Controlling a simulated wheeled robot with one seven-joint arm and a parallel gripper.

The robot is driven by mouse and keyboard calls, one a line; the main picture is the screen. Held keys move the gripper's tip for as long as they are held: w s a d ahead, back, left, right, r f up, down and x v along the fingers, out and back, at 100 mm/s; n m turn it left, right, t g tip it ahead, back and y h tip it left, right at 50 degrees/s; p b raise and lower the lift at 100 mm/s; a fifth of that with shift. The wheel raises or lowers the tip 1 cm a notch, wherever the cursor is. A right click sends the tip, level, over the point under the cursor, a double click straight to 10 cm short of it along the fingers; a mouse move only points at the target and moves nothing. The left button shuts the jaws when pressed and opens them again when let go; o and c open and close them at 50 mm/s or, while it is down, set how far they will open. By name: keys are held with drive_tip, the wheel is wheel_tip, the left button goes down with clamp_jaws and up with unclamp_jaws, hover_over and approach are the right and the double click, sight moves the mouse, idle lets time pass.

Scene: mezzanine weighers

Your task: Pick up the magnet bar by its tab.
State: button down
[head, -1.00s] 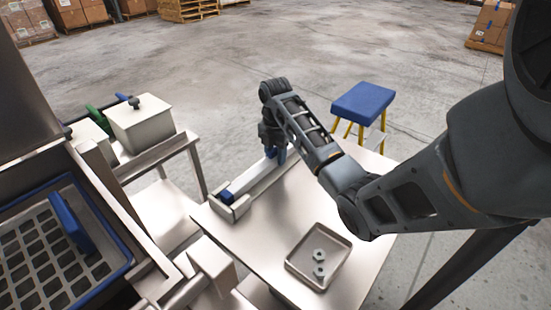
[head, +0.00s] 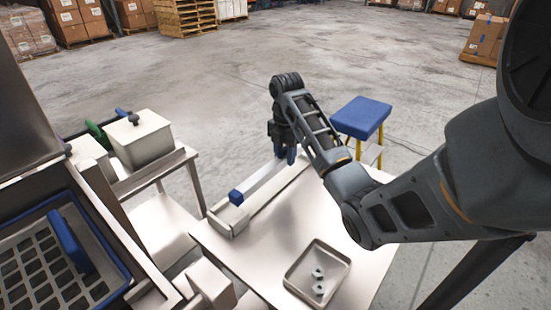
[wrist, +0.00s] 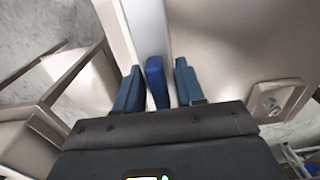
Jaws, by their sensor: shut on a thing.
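The magnet bar (head: 262,178) is a long pale bar with a blue end block (head: 236,197). In the head view it appears raised just above its narrow pale holder (head: 228,223) on the steel table. My gripper (head: 285,153) points down at the bar's far part. In the wrist view a blue upright tab (wrist: 157,83) stands between the two blue-grey fingers of my gripper (wrist: 159,82), which is shut on it. The bar's far end is hidden behind my gripper and arm.
A shallow tray (head: 318,272) with a few metal nuts lies on the table (head: 262,250). A blue-topped stool (head: 361,117) stands beyond. At left are a lidded box (head: 140,136) on a side stand and a blue-rimmed grate (head: 45,270) with a blue handle.

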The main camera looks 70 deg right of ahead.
drive_tip(key=s+d+r+p, duration=0.2)
drive_tip(key=s+d+r, duration=0.1)
drive_tip(key=s+r, duration=0.2)
drive_tip(key=shift+s+d+r, duration=0.15)
drive_tip(key=shift+s+d, duration=0.1)
drive_tip(key=shift+s, duration=1.05)
